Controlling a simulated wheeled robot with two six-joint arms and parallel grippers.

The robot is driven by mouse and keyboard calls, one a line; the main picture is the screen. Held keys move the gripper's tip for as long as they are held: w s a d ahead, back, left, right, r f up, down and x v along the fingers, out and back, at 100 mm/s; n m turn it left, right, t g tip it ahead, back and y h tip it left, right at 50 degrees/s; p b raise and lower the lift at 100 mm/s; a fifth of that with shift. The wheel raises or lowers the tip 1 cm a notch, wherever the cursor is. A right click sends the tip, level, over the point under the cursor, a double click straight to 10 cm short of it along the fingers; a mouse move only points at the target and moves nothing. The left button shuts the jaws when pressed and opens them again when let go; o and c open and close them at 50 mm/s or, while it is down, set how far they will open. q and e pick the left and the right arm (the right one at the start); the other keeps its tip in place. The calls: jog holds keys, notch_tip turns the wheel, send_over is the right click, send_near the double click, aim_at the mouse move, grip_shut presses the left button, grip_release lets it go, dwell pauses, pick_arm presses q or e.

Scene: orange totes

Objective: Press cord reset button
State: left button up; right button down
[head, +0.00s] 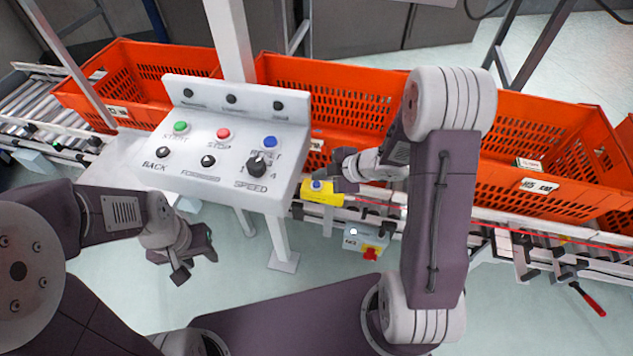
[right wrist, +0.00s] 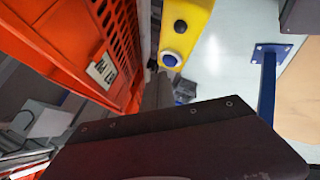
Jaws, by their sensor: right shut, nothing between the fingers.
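The cord reset button is a blue button (head: 317,185) on a small yellow box (head: 322,194) at the conveyor's near edge, just right of the control panel. In the right wrist view the blue button (right wrist: 170,58) is at top centre, below a black one on the yellow box (right wrist: 187,28). My right gripper (head: 343,168) is shut and empty, close beside the button. The wrist view shows its narrow finger (right wrist: 160,90) just below the button; I cannot tell whether they touch. My left gripper (head: 182,268) hangs below the panel, away from the box; its jaw gap is unclear.
Orange totes (head: 333,90) line the conveyor behind. The white control panel (head: 215,180) carries several buttons and another blue reset button (head: 270,142). A red cord (head: 375,202) runs right from the yellow box.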

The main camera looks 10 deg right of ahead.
aim_at(320, 185)
jog(key=shift+r+p, duration=2.6)
jog(key=shift+p, duration=0.05)
jog(key=shift+f, duration=0.1)
jog(key=s+d+r+m+h+p, duration=0.2)
jog(key=d+r+m+h+p, duration=0.4)
jog(key=d+r+m, duration=0.15)
jog(key=s+a+r+m+g+p, duration=0.2)
jog(key=s+m, duration=0.3)
jog(key=s, duration=0.2)
jog(key=s+a+r+m+g+p, duration=0.2)
jog(key=s+m, duration=0.3)
jog(key=s, duration=0.3)
jog(key=shift+s+r+g, duration=0.15)
jog(key=shift+r+g, duration=0.55)
jog(key=shift+r, duration=0.1)
